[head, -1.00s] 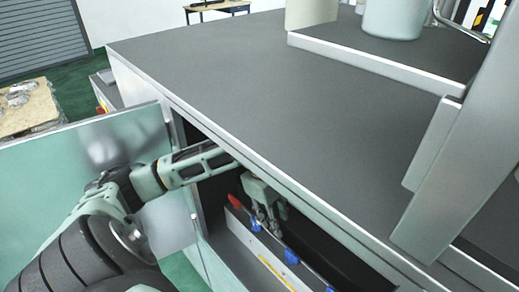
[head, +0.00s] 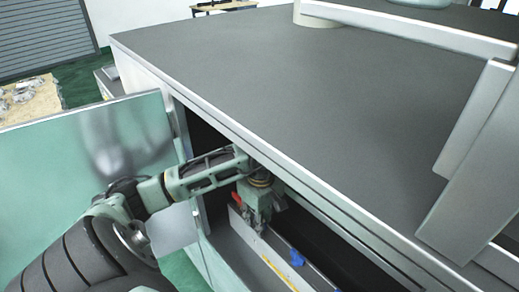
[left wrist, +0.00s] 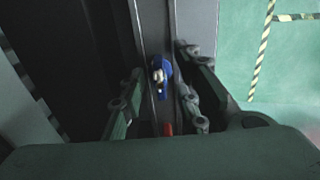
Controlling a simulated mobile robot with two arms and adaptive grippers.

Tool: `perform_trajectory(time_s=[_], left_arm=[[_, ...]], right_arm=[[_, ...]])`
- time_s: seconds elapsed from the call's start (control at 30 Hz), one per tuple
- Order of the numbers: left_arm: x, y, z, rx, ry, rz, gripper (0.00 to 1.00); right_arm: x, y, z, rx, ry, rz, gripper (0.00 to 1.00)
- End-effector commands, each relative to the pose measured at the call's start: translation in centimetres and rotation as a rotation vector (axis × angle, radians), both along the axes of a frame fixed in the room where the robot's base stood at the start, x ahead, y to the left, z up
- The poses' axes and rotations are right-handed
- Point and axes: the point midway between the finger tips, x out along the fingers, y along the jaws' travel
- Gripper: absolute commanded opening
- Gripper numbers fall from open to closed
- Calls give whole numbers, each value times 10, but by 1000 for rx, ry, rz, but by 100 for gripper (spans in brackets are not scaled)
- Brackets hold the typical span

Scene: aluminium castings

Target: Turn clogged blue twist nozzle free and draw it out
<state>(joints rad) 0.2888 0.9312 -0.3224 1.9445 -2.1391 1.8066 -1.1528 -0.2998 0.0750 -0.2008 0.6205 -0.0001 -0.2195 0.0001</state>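The blue twist nozzle (left wrist: 164,72) sits on a narrow rail in the left wrist view, with a pale part on its left side. My left gripper (left wrist: 160,66) is open above it, one finger on each side, with visible gaps. In the head view my left gripper (head: 260,226) reaches down into the open cabinet and hides that part of the rail. Another blue nozzle (head: 296,257) shows farther along the rail. A red piece (head: 237,198) is behind my gripper, and red also shows in the wrist view (left wrist: 167,129). My right gripper is not in view.
The grey cabinet top (head: 240,80) overhangs the opening close above my left arm. The open green door (head: 80,165) stands at the left. The metal rail bar (head: 243,229) runs along the opening. The cabinet inside behind it is dark.

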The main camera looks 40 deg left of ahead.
Motion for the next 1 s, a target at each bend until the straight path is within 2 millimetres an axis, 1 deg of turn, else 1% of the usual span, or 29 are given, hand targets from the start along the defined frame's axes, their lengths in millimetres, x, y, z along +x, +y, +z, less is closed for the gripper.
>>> perform_trajectory(time_s=[0.17,0.5,0.77,0.83,0.93,1.0], left_arm=[[0,0,0,0,0,0,30],[0,0,0,0,0,0,1],[0,0,0,0,0,1,0],[0,0,0,0,0,24,0],[0,1,0,2,0,129,0],[0,1,0,1,0,235,0]], right_arm=[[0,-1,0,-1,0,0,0],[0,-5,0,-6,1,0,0],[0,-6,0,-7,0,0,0],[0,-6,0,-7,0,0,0],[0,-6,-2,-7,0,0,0],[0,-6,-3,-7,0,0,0]])
